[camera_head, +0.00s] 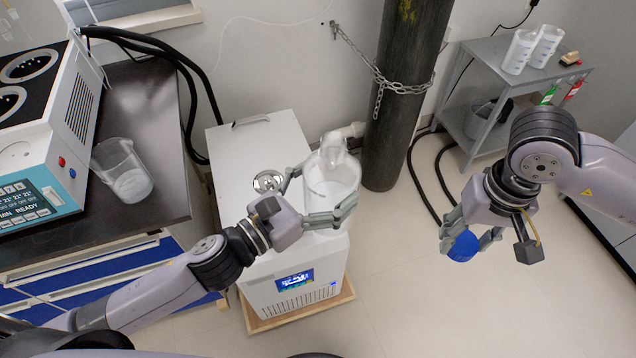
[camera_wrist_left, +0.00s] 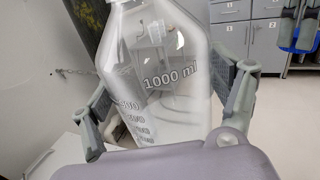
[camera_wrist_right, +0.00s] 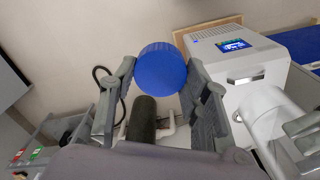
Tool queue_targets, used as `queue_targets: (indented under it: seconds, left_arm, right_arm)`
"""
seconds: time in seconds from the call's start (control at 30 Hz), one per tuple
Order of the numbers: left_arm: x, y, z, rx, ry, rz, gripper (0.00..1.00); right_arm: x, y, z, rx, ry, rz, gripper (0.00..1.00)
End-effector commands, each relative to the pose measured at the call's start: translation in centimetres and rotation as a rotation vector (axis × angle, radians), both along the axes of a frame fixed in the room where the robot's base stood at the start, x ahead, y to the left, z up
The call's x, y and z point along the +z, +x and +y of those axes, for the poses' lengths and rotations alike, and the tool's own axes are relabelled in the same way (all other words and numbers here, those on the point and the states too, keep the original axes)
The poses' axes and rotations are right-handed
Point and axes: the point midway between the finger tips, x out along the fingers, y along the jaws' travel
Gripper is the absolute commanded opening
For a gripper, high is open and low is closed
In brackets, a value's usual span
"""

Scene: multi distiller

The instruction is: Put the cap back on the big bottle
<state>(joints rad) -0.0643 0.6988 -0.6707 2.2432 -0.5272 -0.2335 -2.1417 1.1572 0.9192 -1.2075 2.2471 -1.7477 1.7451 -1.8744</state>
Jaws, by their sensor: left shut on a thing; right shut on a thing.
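The big bottle (camera_head: 333,172) is clear glass with a white powder or liquid look low down, and its mouth is uncapped. It is held upright or nearly so beside the white chiller unit's top. My left gripper (camera_head: 338,212) is shut on the bottle's body; the left wrist view shows the bottle (camera_wrist_left: 155,75) with its "1000 ml" mark between the fingers. The blue cap (camera_head: 464,246) is in my right gripper (camera_head: 468,240), which is shut on it, to the right of and apart from the bottle. The right wrist view shows the cap (camera_wrist_right: 161,69) between the fingertips.
The white chiller unit (camera_head: 250,160) stands below the left arm. A dark gas cylinder (camera_head: 400,90) with a chain stands behind the bottle. A beaker (camera_head: 122,172) sits on the dark bench at left. A grey cart (camera_head: 480,60) stands at back right. Open floor lies between the grippers.

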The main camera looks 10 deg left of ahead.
Motion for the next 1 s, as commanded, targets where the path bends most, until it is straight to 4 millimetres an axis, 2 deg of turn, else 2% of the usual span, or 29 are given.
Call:
queue_targets:
  seconds: [0.4, 0.57, 0.77, 1.0]
  left_arm:
    - [0.0, 0.0, -0.1, -0.006, -0.001, 0.001, 0.21]
    - [0.2, 0.0, -0.1, -0.007, -0.003, -0.003, 0.21]
    - [0.3, 0.0, -0.2, -0.007, -0.003, -0.005, 0.21]
    - [0.4, 0.0, -0.2, -0.007, -0.004, -0.006, 0.21]
  right_arm:
    - [0.0, 0.1, 0.1, -0.001, 0.000, 0.000, 0.32]
    - [1.0, 1.3, 1.3, -0.043, 0.002, -0.004, 0.32]
    - [4.6, 4.8, 5.8, -0.198, 0.001, -0.008, 0.32]
    - [10.7, 7.6, 12.7, -0.419, -0.002, -0.008, 0.32]
